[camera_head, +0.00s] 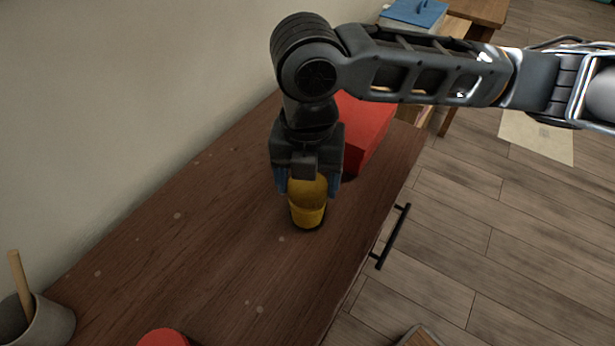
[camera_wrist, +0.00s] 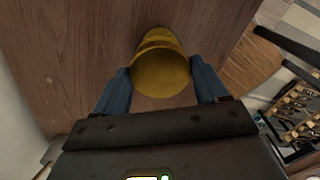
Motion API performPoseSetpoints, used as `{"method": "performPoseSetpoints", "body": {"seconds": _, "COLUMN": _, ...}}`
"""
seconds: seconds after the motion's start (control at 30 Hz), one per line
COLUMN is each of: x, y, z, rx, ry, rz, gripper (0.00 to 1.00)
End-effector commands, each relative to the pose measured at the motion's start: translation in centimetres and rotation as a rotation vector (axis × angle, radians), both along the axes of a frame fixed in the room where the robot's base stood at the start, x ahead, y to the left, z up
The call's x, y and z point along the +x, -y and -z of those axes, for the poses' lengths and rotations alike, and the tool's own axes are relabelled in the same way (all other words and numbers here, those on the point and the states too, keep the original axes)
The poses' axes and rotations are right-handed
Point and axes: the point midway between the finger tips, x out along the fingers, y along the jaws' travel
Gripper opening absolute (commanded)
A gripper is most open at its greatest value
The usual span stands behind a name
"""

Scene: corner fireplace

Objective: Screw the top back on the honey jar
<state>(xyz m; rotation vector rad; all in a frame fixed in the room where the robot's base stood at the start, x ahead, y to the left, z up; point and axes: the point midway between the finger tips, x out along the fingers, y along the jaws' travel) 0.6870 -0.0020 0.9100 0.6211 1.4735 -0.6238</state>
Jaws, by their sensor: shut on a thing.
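The honey jar (camera_head: 307,216) stands upright on the wooden cabinet top, with a dark yellow top (camera_head: 308,188) over it. In the wrist view the round top (camera_wrist: 161,76) fills the space between the fingers and the jar body (camera_wrist: 158,37) shows just beyond it. My gripper (camera_head: 307,186) points down over the jar, its blue fingers one on each side of the top, shut on it. The top appears to sit on the jar. The threads and the seam are hidden, so I cannot tell how tightly it is seated.
A red box (camera_head: 366,132) stands close behind the gripper on the right. A grey cup (camera_head: 40,322) with a wooden stick and a red round thing (camera_head: 163,338) are at the near left. The cabinet top (camera_head: 205,235) is clear around the jar. A black handle (camera_head: 393,237) sticks out from its front.

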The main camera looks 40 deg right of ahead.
Motion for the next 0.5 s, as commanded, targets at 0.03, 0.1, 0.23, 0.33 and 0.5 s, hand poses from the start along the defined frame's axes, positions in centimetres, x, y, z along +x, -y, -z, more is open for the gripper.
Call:
{"method": "performPoseSetpoints", "body": {"seconds": 0.03, "x": -0.06, "y": 0.03, "z": 0.08, "rx": -0.001, "ry": -0.003, "rz": 0.002, "gripper": 0.37}}
{"method": "performPoseSetpoints", "body": {"seconds": 0.1, "x": -0.06, "y": 0.03, "z": 0.01, "rx": -0.001, "ry": -0.003, "rz": 0.022, "gripper": 0.37}}
{"method": "performPoseSetpoints", "body": {"seconds": 0.23, "x": -0.09, "y": -0.02, "z": -0.08, "rx": 0.001, "ry": -0.004, "rz": 0.12, "gripper": 0.37}}
{"method": "performPoseSetpoints", "body": {"seconds": 0.33, "x": -0.08, "y": 0.01, "z": -0.03, "rx": 0.0, "ry": -0.004, "rz": 0.198, "gripper": 0.37}}
{"method": "performPoseSetpoints", "body": {"seconds": 0.5, "x": -0.08, "y": 0.05, "z": 0.12, "rx": -0.002, "ry": -0.004, "rz": 0.261, "gripper": 0.37}}
